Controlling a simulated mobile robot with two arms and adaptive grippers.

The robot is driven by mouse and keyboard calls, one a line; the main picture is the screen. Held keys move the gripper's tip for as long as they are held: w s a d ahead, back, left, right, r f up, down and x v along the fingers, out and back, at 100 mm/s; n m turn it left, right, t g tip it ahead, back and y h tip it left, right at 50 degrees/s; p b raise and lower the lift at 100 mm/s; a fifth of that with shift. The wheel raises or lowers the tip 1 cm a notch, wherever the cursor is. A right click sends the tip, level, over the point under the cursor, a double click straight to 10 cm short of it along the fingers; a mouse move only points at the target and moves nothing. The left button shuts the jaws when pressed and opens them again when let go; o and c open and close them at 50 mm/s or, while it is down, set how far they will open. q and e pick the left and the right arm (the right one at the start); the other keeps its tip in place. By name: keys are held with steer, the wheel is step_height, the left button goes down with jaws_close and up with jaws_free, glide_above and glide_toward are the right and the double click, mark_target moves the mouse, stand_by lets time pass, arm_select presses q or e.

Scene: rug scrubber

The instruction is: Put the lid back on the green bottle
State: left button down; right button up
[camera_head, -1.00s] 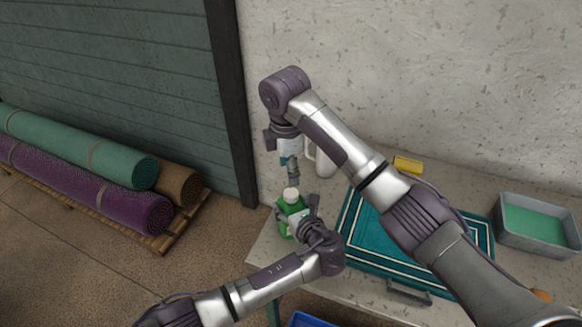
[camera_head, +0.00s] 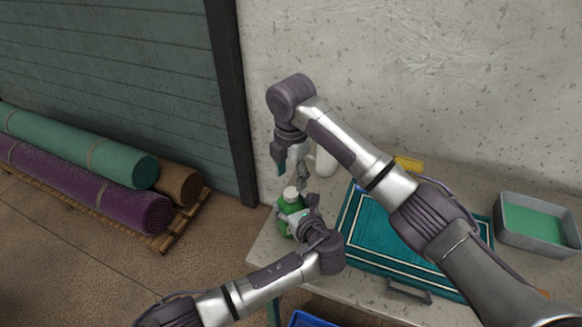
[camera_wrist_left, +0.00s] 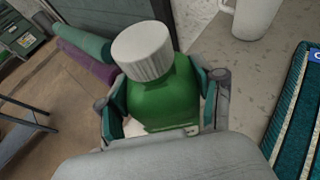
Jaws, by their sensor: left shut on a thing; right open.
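The green bottle (camera_head: 285,204) stands upright at the table's left end. My left gripper (camera_head: 302,211) is shut around its body; the bottle also shows between the fingers in the left wrist view (camera_wrist_left: 165,92). The white ribbed lid (camera_wrist_left: 143,50) sits over the bottle's neck, and in the head view it is the white top (camera_head: 291,193). I cannot tell whether it is screwed tight. My right gripper (camera_head: 292,175) is open and empty, pointing down just above the lid, apart from it as far as I can see.
A white jug (camera_head: 326,163) stands behind the bottle, near the right gripper. A teal rug (camera_head: 400,240) with white border lines lies to the right. A grey tray of green liquid (camera_head: 537,222) is at far right. A yellow object (camera_head: 407,163) lies near the wall.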

mark_target(291, 192)
step_height(291, 192, down, 6)
steer(key=shift+r, duration=0.15)
stand_by(0.3)
